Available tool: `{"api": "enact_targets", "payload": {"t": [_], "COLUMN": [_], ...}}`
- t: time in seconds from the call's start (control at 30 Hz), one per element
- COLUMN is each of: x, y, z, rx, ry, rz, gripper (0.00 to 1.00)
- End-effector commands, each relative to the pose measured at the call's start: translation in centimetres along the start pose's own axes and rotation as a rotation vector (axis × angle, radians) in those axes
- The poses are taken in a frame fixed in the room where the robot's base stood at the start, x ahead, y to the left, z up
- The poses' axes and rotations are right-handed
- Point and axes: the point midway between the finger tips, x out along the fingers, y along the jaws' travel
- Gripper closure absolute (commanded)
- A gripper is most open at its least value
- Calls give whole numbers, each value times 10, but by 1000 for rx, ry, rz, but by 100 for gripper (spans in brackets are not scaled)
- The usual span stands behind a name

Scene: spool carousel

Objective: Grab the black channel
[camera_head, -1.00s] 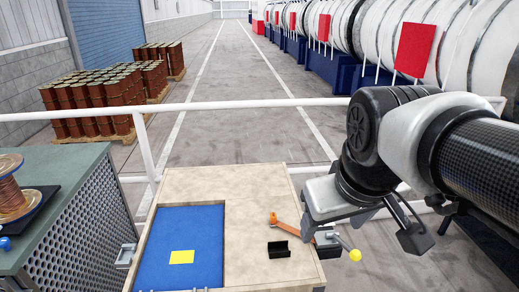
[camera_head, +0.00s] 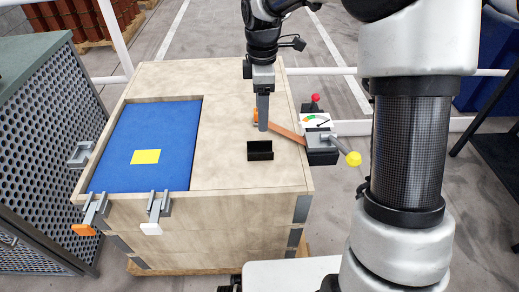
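The black channel (camera_head: 260,151) is a small dark U-shaped piece on the wooden top of the crate (camera_head: 225,117), right of the blue panel. My gripper (camera_head: 263,125) points down just behind the channel, over the orange strip. Its grey fingers look like one narrow bar from this side, so the gap between them cannot be seen. The gripper appears apart from the channel, and the channel stands free on the wood.
An orange strip (camera_head: 288,134) runs to a device with a yellow-knobbed lever (camera_head: 353,159) and a red knob at the right edge. A perforated cabinet (camera_head: 50,135) stands farther left.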

Motion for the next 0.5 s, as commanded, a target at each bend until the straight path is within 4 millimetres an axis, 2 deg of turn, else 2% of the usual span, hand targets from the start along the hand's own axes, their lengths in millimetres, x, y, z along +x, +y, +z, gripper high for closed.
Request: {"api": "enact_targets", "payload": {"t": [0.03, 0.2, 0.33, 0.5], "x": [17, 53, 72, 81], "y": [-1, -1, -1, -1], "z": [0, 0, 0, 0], "rx": [0, 0, 2, 3], "ry": [-1, -2, -1, -1], "rz": [-5, -4, -2, -1], "gripper": [35, 35, 35, 35]}}
